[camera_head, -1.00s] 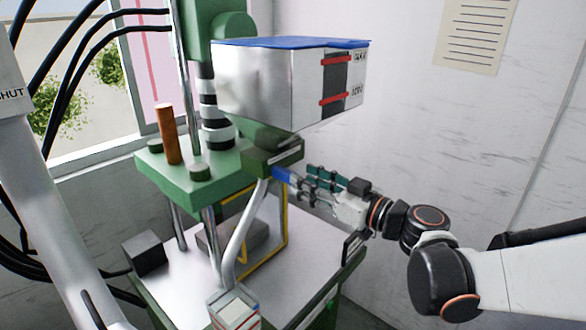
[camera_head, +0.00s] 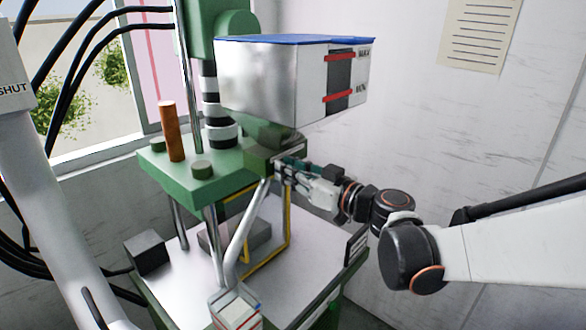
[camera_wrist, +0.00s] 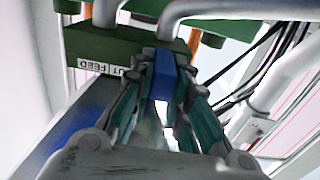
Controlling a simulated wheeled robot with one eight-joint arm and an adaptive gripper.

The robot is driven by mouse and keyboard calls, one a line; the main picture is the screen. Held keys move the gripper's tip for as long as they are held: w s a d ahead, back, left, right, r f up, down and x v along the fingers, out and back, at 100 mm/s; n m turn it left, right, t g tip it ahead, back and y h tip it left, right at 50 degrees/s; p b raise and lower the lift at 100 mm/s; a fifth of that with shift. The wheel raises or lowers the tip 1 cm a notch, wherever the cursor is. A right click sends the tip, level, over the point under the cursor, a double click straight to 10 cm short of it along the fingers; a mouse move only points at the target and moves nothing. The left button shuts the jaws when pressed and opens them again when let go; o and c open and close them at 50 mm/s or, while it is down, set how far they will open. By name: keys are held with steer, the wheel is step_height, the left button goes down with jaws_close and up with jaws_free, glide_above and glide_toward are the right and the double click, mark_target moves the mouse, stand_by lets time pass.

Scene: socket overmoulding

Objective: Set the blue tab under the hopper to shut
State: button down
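The blue tab (camera_wrist: 162,76) shows in the wrist view, projecting from a dark green block under the hopper. My gripper (camera_wrist: 166,72) has one finger on each side of it, with the fingertips very close to its sides. I cannot tell whether they press on it. In the head view my gripper (camera_head: 283,168) reaches the green block (camera_head: 262,158) from the right, and its fingers cover the tab. White labels (camera_wrist: 100,67) on the block read FEED and a partly hidden word ending in UT. The tab stands beside the partly hidden word. The hopper (camera_head: 270,85) is above.
A green press plate (camera_head: 190,185) with an orange-brown rod (camera_head: 170,130) stands left of the block. Bent metal tubes (camera_head: 238,235) and a yellow frame (camera_head: 287,215) are below. A wall lies behind, with free room right of the hopper.

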steer(key=w+d, duration=0.2)
steer(key=w, duration=0.1)
steer(key=shift+d, duration=0.2)
steer(key=c, duration=1.5)
jaws_free()
steer(key=shift+w, duration=0.1)
steer(key=v, duration=1.2)
steer(key=shift+f, duration=0.1)
